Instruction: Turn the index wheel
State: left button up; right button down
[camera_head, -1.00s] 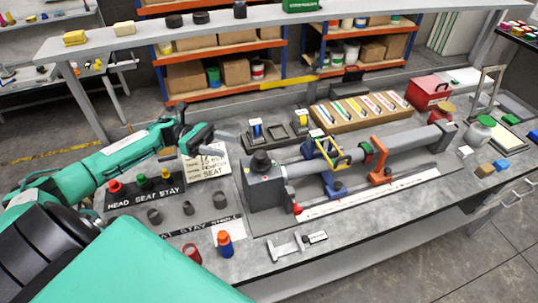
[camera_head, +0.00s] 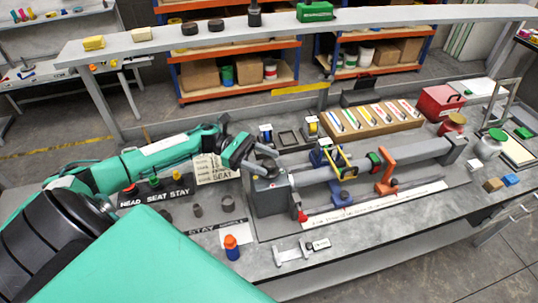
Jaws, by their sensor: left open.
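The index wheel appears to be the dark round knob (camera_head: 270,174) on top of the grey box (camera_head: 268,199) at the left end of the long tube fixture (camera_head: 368,163). It is partly hidden by my left gripper. I cannot tell whether a finger touches the knob. My right gripper is not in view.
A yellow-handled blue clamp (camera_head: 337,162) and an orange stand (camera_head: 386,172) sit along the fixture.

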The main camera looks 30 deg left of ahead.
pick_arm(q)
jog(key=shift+w+d, duration=0.15)
jog(key=shift+d, duration=0.75)
jog(key=c, duration=0.9)
jog(key=shift+c, duration=0.2)
jog(key=shift+f+n+t, duration=0.1)
jog(key=shift+n+t, duration=0.2)
jog(key=shift+t, duration=0.2)
